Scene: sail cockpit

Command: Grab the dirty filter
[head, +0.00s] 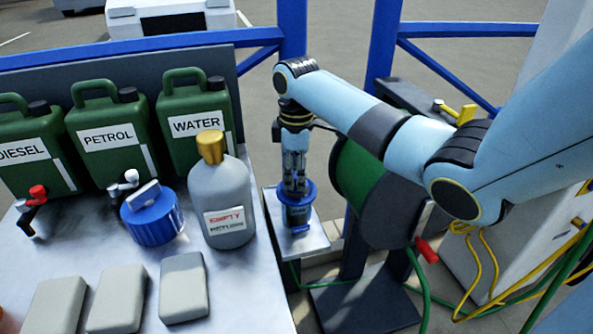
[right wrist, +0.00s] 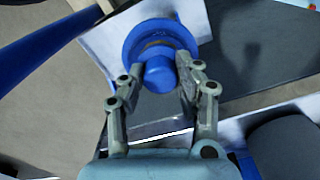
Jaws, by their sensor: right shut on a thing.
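My right gripper (head: 295,182) points down at a blue-ringed filter unit (head: 298,212) with a dark lower body, over a small pale shelf (head: 315,238). In the right wrist view my right gripper (right wrist: 162,82) has its two fingers on either side of the blue knob (right wrist: 158,76) of this unit, shut on it. The blue ring (right wrist: 132,42) lies behind the knob. The fingers hide part of the unit, and I cannot tell whether it still touches the shelf. My left gripper is not in view.
A grey bottle with a gold cap (head: 222,195) stands close left of the gripper. Beside it are a blue-lidded jar (head: 152,222), green canisters (head: 110,135) and grey blocks (head: 183,288). A green hose reel (head: 358,180) stands close on the right. Blue rails (head: 292,35) run behind.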

